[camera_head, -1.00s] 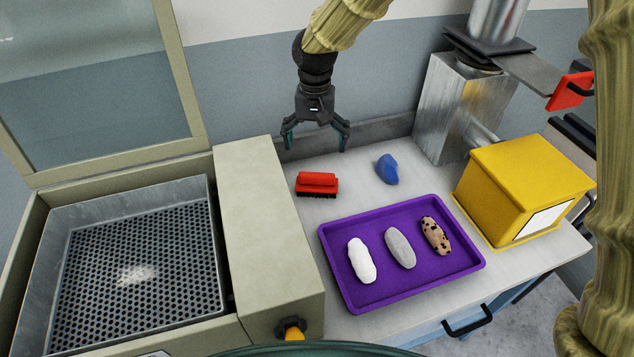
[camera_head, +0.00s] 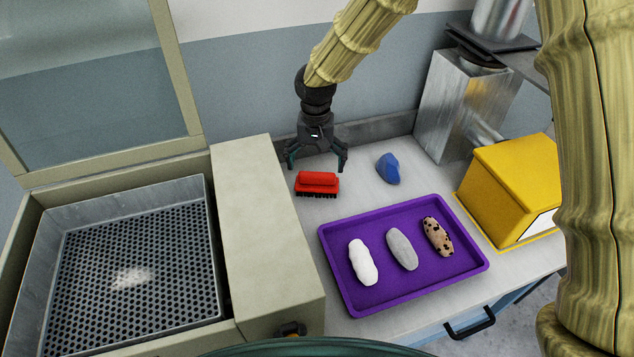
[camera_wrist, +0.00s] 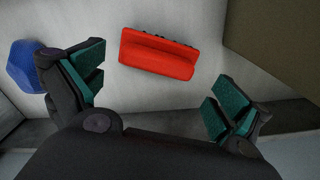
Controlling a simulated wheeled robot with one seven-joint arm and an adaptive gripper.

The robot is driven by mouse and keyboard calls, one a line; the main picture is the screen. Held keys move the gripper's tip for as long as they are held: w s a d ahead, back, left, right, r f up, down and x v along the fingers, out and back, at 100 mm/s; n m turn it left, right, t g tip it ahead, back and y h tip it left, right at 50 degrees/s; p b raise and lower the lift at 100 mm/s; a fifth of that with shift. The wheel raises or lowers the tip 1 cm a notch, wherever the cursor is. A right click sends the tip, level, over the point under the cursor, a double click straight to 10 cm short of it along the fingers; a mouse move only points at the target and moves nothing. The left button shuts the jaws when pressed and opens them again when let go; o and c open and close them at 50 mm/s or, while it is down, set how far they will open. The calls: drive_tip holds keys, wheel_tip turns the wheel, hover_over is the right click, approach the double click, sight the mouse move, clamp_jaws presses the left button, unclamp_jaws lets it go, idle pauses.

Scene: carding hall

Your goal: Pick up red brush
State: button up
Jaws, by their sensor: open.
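The red brush (camera_head: 317,182) lies on the white worktop, bristles facing the front, between the beige machine and the blue lump. My gripper (camera_head: 318,166) is open and empty, pointing down just above and behind the brush. In the wrist view the red brush (camera_wrist: 158,55) lies ahead of the gap between the open fingers (camera_wrist: 155,100), slightly tilted, with nothing between the fingers. The fingers do not appear to touch the brush.
A purple tray (camera_head: 345,287) with three fibre rolls is in front. A blue lump (camera_head: 388,169) lies to the right, also in the wrist view (camera_wrist: 25,68). The beige machine (camera_head: 262,230) stands left; a yellow box (camera_head: 505,185) and metal column (camera_head: 450,105) stand right.

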sight(317, 173)
drive_tip(key=shift+d+f+p, duration=0.1)
drive_tip(key=shift+f+p, duration=0.7)
drive_tip(key=shift+f, duration=1.55)
drive_tip(key=c, duration=1)
drive_tip(key=shift+o, duration=0.2)
drive_tip(key=shift+r, duration=0.15)
wheel_tip(317, 173, up, 18)
drive_tip(key=b, duration=0.3)
drive_tip(key=shift+b, duration=0.3)
